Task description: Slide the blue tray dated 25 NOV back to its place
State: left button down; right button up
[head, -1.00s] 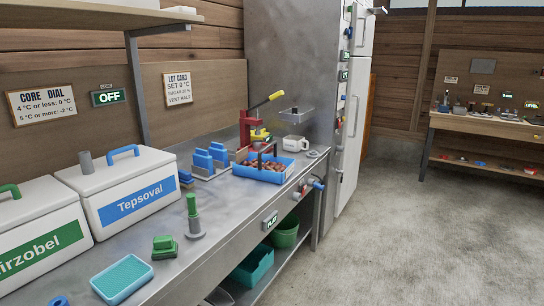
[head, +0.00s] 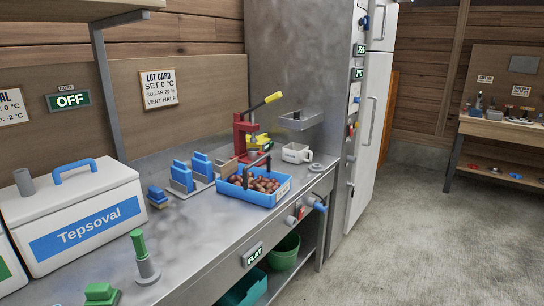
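A blue tray (head: 245,194) full of brown chestnuts stands on the steel counter, with a dark handle across it. A pale tag shows on its right side, but I cannot read it, so I cannot tell whether it says 25 NOV. Neither of my grippers is in view.
A white box marked Tepsoval (head: 88,225) stands left on the counter (head: 195,235). Blue blocks (head: 182,176), a red press (head: 241,135) and a white mug (head: 296,152) stand near the tray. A green bucket (head: 283,254) is below. The floor (head: 410,240) at right is clear.

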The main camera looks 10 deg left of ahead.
aim_at(265, 188)
jog(key=i+l+u, duration=0.2)
jog(key=i+l, duration=0.6)
jog(key=i, duration=0.1)
